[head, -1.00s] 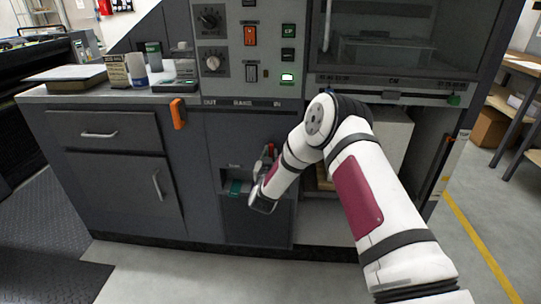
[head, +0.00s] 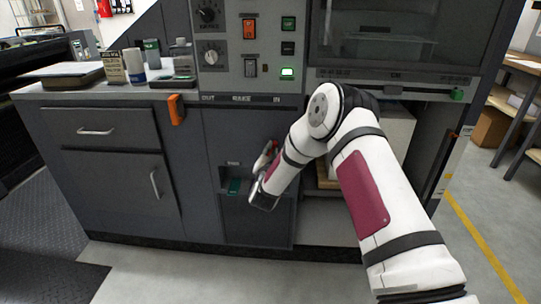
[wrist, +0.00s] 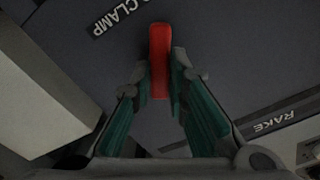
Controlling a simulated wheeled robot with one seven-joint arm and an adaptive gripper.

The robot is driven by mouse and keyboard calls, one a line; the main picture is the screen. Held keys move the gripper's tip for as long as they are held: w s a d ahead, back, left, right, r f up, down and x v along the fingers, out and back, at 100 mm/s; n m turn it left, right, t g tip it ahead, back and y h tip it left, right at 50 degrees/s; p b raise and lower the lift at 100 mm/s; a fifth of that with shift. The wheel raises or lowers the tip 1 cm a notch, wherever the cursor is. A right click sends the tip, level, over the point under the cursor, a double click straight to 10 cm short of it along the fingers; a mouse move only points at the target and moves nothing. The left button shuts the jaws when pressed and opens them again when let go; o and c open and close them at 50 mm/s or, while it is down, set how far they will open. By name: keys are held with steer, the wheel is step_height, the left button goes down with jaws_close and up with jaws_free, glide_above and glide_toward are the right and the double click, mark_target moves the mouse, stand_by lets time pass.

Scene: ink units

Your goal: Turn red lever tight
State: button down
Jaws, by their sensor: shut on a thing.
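The red lever (wrist: 159,52) is a straight bar in front of the dark cabinet face. In the wrist view it points up and down, near a label reading CLAMP. My gripper (wrist: 163,78) is shut on it, with a teal-padded finger on each side of the lower part. The lever's upper end sticks out past the fingertips. Its pivot is not clear to see. In the head view my arm reaches down to the cabinet front, and its wrist hides most of the gripper and lever.
A recess with a teal piece (head: 234,186) lies just left of my wrist. A control panel (head: 249,50) with knobs, switches and a lit green button is above. An orange handle (head: 176,109) sticks out at the counter's edge. An open shelf bay is right of the lever.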

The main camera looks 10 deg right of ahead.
steer(key=m+b, duration=0.6)
steer(key=m, duration=0.1)
steer(key=f+m+b, duration=0.1)
steer(key=m+b, duration=0.3)
steer(key=shift+s+d, duration=0.1)
steer(key=shift+d, duration=0.1)
steer(key=shift+r+m, duration=0.1)
steer(key=shift+m, duration=0.4)
steer(key=c, duration=1.6)
jaws_free()
steer(key=shift+o, duration=0.2)
steer(key=v, duration=1.2)
steer(key=shift+r, duration=0.1)
